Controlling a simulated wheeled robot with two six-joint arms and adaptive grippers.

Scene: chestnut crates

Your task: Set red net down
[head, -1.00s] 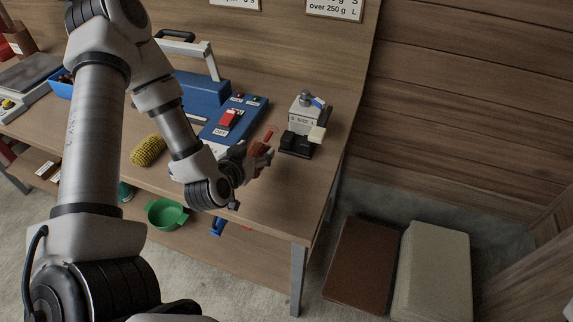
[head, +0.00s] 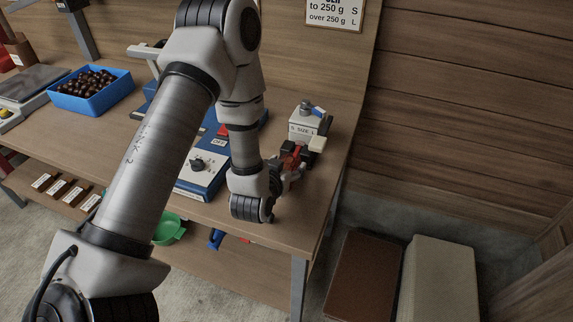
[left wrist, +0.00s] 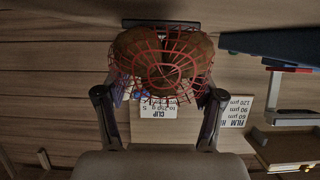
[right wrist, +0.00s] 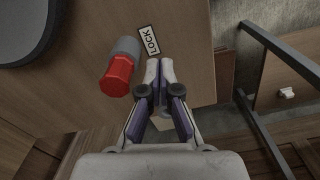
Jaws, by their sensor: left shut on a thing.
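The red net (left wrist: 165,68) holds brown chestnuts and sits between the fingers of my left gripper (left wrist: 160,88) in the left wrist view. In the head view the red net (head: 293,158) shows partly, close in front of the size device. My left gripper (head: 286,175) is shut on it, near the right end of the bench; whether the net touches the bench cannot be told. My right gripper (right wrist: 160,64) is out of the head view; in its wrist view its fingertips are together, with nothing between them.
The grey size device (head: 306,122) stands behind the net on the wooden bench (head: 330,165). A blue panel (head: 200,170) is left of my forearm, and a blue tray (head: 118,98) of chestnuts further left.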

